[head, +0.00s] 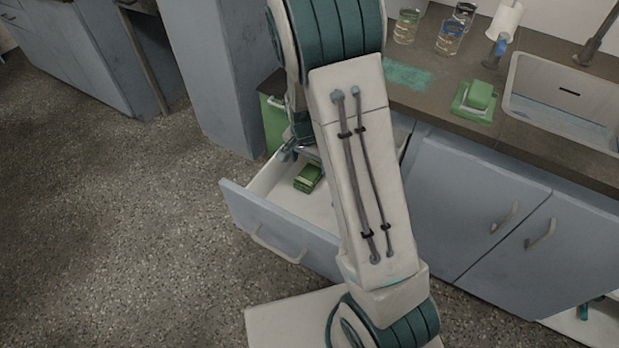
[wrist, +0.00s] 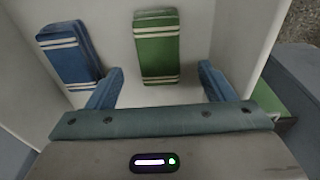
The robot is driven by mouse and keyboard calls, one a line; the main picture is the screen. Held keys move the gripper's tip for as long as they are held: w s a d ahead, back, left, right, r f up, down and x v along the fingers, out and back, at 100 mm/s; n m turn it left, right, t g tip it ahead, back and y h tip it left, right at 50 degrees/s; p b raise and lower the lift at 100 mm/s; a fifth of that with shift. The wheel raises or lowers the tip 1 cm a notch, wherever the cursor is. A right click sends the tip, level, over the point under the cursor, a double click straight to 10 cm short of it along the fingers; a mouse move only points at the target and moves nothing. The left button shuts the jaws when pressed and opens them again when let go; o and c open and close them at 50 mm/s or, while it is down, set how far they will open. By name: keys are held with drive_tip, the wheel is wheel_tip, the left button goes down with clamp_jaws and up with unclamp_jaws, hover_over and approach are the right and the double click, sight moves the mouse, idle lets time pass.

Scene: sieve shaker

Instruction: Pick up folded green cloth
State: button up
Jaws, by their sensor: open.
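The folded green cloth (wrist: 157,50), with pale stripes near its ends, lies on the white floor of the open drawer. In the head view the green cloth (head: 308,178) shows inside the drawer, just left of my arm. My gripper (wrist: 160,85) is open and empty above the drawer. In the wrist view the green cloth lies ahead of the gap between the two blue fingers, with its near end close to that gap. In the head view my gripper (head: 291,152) is small and partly hidden by my arm.
A folded blue cloth (wrist: 68,52) lies left of the green one in the drawer. The drawer front (head: 275,232) stands pulled out from the counter. Open floor lies to the left.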

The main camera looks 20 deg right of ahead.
sight(310, 172)
wheel_tip(310, 172, down, 6)
drive_tip(key=shift+w+d+r+b, duration=0.1)
drive_tip(key=shift+r+b, duration=0.15)
drive_tip(key=shift+b, duration=0.65)
drive_tip(key=shift+r, duration=0.1)
drive_tip(key=c, duration=1)
